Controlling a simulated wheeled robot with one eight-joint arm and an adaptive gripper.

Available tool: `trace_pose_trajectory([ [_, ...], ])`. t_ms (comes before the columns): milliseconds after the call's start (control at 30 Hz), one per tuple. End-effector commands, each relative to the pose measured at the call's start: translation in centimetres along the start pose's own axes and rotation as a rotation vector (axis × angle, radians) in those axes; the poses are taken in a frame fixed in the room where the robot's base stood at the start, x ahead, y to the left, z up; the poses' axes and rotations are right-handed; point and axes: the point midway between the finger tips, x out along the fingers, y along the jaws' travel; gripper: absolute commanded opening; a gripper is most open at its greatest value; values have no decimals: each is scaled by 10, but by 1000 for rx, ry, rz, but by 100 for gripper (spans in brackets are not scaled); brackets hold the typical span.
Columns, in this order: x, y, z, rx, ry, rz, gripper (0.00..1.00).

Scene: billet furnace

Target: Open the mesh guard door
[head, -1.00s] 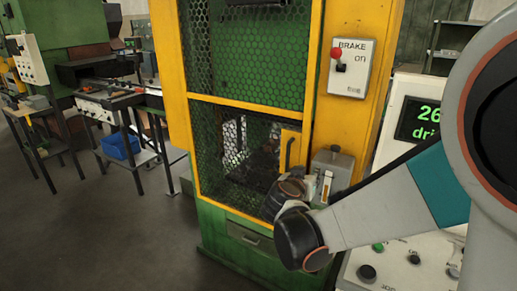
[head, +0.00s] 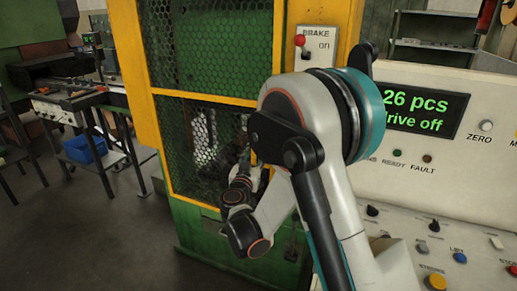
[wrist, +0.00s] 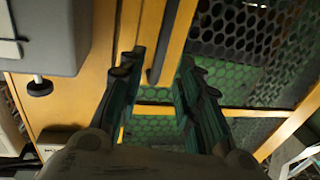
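The mesh guard door (head: 190,135) has a yellow frame with dark mesh and stands shut in the lower front of the green and yellow machine. In the wrist view its mesh (wrist: 245,70) and yellow bars fill the right side. A dark upright handle bar (wrist: 164,45) lies just ahead of the gap between my fingers. My gripper (wrist: 160,95) is open, its two fingers apart, with nothing visibly held. In the head view my gripper (head: 248,165) is close to the door's right side, and my arm hides the handle and part of the door.
A white control panel (head: 470,180) with a green display stands close on the right. The brake box (head: 316,48) is above my arm on the yellow post. A grey box (wrist: 45,35) sits left of my fingers. Floor (head: 90,235) is clear to the left.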

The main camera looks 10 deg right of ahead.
Motion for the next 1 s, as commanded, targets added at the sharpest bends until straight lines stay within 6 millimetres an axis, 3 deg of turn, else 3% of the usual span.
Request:
trace_pose_trajectory([
  [200,44,1,2,0,0,3,32],
  [400,71,1,1,0,-1,2,32],
  [867,83,0,0,0,-1,0,32],
  [1000,83,0,0,0,-1,0,3],
])
